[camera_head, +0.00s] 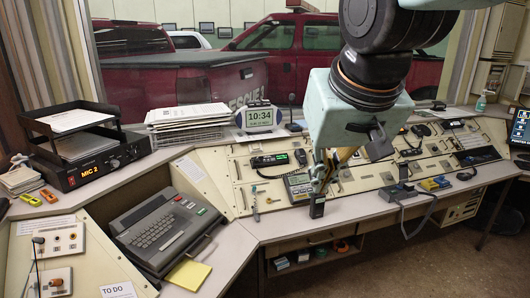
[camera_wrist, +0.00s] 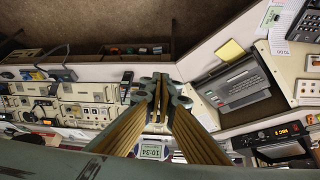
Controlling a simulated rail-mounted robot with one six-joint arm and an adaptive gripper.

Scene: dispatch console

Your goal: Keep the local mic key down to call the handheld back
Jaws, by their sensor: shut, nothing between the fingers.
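My gripper (camera_head: 322,186) is shut and empty above the front of the console in the head view. In the wrist view its fingertips (camera_wrist: 161,82) meet above the console. A dark handheld (camera_head: 317,206) stands upright just below the gripper at the console's front edge; it also shows left of the fingertips in the wrist view (camera_wrist: 127,84). A grey corded desk unit (camera_head: 397,191) sits right of the gripper. I cannot tell which key is the local mic key.
A black radio box (camera_head: 88,166) reading MIC 2 stands at left. A grey keyboard terminal (camera_head: 160,230) sits left of the gripper, with a yellow pad (camera_head: 188,275) in front. A clock (camera_head: 259,117) reading 10:34 stands behind. Open shelves run under the desk.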

